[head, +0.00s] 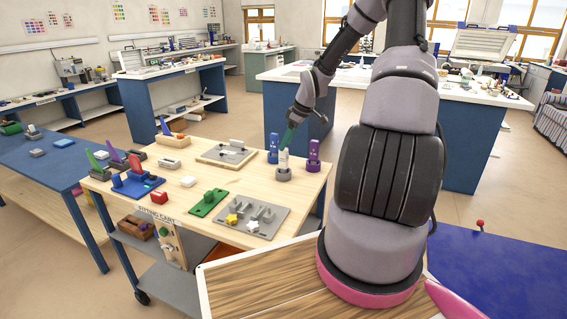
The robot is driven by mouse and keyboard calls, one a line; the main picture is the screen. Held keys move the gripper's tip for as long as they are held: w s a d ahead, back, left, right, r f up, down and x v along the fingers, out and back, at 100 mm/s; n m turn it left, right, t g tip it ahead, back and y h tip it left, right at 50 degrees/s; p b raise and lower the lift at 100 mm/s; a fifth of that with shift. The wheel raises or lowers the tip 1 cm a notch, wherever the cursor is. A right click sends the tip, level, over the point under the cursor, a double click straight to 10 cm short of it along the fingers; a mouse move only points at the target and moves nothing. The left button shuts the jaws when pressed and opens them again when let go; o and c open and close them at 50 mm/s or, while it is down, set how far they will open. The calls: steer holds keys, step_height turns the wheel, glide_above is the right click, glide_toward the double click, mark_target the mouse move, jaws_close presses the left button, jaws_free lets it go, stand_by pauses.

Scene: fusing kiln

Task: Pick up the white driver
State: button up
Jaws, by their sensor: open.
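The white driver (283,160) stands upright in a small grey round base near the right edge of the wooden cart top, between a blue driver and a purple one. My gripper (288,143) points down just above the white driver's top, with its green fingers close over it. It is open. The picture is too small to tell whether the fingers are around the driver's top or only above it.
The blue driver (273,149) and the purple driver (313,156) stand close on either side. The cart top (230,177) also bears a grey plate with blocks (262,224), a green piece (208,203), a board (227,154) and a blue tray (137,187).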

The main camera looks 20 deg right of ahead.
mark_target(281, 159)
steer(key=x, duration=0.8)
steer(key=shift+s+d+f, duration=0.1)
steer(key=shift+s+f, duration=0.15)
steer(key=shift+f, duration=0.05)
jaws_close()
